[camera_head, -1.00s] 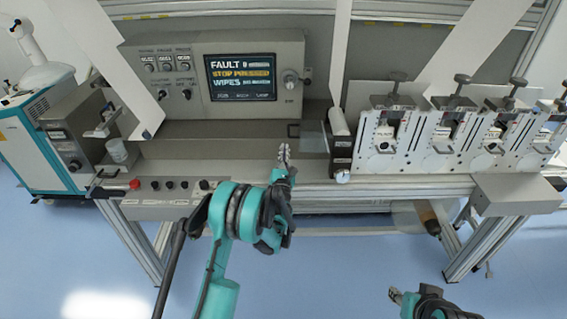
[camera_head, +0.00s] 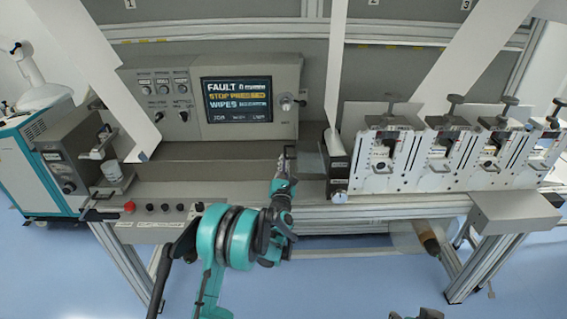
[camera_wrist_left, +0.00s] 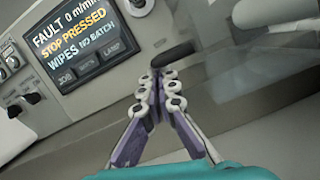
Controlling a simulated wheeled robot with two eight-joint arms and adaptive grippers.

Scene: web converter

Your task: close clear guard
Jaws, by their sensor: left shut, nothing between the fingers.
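The clear guard (camera_head: 311,166) is a see-through panel beside the white roller, above the machine's bed. Its short black handle (camera_head: 290,158) stands at its left edge; the handle also shows in the left wrist view (camera_wrist_left: 173,54). My left gripper (camera_head: 282,172) is shut and empty, with its fingertips close to the handle. In the left wrist view, the fingertips (camera_wrist_left: 160,76) are just below the handle's left end; I cannot tell whether they touch it. My right gripper (camera_head: 415,314) barely shows at the bottom edge, and its fingers cannot be made out.
The control panel with a fault screen (camera_head: 237,99) stands behind and left. A button strip (camera_head: 165,209) with a red button runs along the front edge. Several clamp units (camera_head: 388,150) stand to the right. White web sheets (camera_head: 470,55) hang from above. The bed's middle is clear.

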